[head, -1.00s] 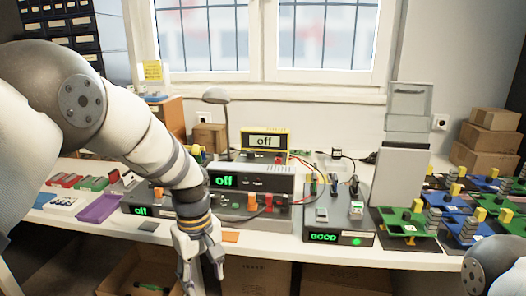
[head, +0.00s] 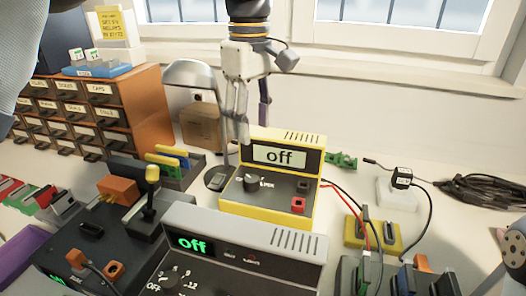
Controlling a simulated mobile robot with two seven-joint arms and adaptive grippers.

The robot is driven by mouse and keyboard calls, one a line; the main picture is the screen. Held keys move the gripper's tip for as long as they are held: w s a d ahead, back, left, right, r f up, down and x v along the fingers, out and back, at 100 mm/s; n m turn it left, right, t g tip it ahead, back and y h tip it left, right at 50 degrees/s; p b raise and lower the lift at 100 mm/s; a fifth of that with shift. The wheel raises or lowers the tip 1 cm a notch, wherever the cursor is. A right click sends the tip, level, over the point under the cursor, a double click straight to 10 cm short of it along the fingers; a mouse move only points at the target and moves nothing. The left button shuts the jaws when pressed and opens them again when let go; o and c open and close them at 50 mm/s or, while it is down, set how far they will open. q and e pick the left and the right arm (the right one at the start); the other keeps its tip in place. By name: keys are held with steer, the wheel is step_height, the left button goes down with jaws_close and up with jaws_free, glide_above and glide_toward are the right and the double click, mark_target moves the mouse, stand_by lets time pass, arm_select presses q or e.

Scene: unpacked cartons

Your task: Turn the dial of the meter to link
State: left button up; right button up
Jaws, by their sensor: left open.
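The yellow meter (head: 228,208) stands upright on the bench in the middle of the head view. Its screen (head: 279,156) reads "off". Its dark round dial (head: 250,183) is on the lower left of its front face, with small marks beside it that are too small to read. My left gripper (head: 238,135) points down from above, with its fingertips near the meter's top left edge, above the dial and apart from it in the picture. It is open and empty. My right gripper is out of view.
A grey power supply (head: 300,245) reading "off" stands in front of the meter. A grey lamp (head: 195,75) and a cardboard box (head: 200,124) are behind to the left, beside a drawer cabinet (head: 150,107). Red and black leads run right from the meter.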

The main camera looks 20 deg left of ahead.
arm_select(q)
glide_above(252, 178)
steer(key=f, duration=0.4)
steer(key=shift+s+f, duration=0.25)
steer(key=shift+f, duration=0.15)
steer(key=f, duration=0.7)
steer(key=shift+w, duration=0.2)
steer(key=shift+c, duration=0.4)
jaws_close()
